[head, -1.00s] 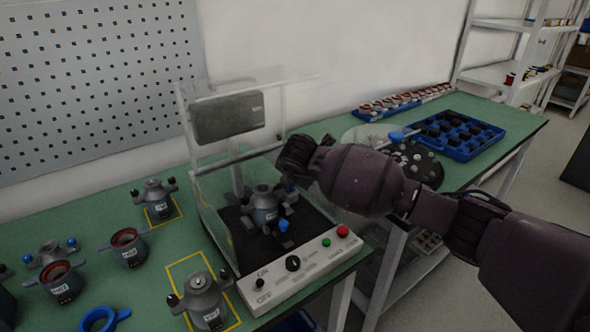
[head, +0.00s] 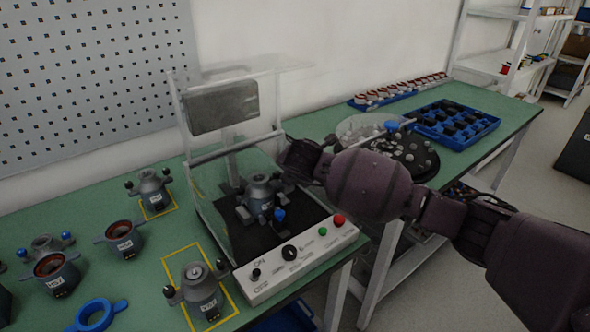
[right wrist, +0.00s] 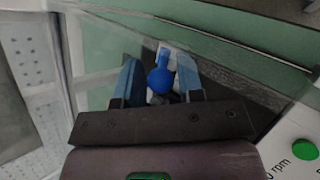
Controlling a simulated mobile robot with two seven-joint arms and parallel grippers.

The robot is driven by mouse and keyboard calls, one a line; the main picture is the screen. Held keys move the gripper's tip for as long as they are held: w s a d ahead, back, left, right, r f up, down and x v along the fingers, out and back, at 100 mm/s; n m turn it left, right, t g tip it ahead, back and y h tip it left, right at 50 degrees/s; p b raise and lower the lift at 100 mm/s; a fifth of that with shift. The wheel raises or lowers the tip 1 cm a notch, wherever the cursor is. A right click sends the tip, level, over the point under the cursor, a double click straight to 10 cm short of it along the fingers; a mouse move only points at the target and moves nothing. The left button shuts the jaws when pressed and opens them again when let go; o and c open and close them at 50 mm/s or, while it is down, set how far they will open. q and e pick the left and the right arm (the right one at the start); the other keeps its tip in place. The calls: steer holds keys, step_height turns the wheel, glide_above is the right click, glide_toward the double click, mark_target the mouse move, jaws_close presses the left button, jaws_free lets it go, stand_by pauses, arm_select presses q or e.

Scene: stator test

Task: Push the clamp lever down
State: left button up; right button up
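The test station holds a dark grey stator unit (head: 262,196) on a black plate inside a clear enclosure. A blue ball knob (head: 280,214) shows at the front of the unit. In the right wrist view the gripper (right wrist: 160,88) is open, with a finger on each side of the knob. Contact cannot be told. My left gripper is out of view.
The clear cover (head: 235,72) stands raised over the station. The control panel (head: 295,262) with knobs and buttons runs along its front. More stator units (head: 200,290) stand on the left. A dark round fixture (head: 405,155) and blue tray (head: 455,130) are to the right.

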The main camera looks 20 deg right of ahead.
steer(key=shift+r, duration=0.1)
steer(key=shift+s+r, duration=0.2)
steer(key=shift+s, duration=0.05)
arm_select(q)
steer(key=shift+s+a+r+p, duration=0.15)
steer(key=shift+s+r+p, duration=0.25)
steer(key=shift+p, duration=0.55)
arm_select(e)
steer(key=v, duration=1)
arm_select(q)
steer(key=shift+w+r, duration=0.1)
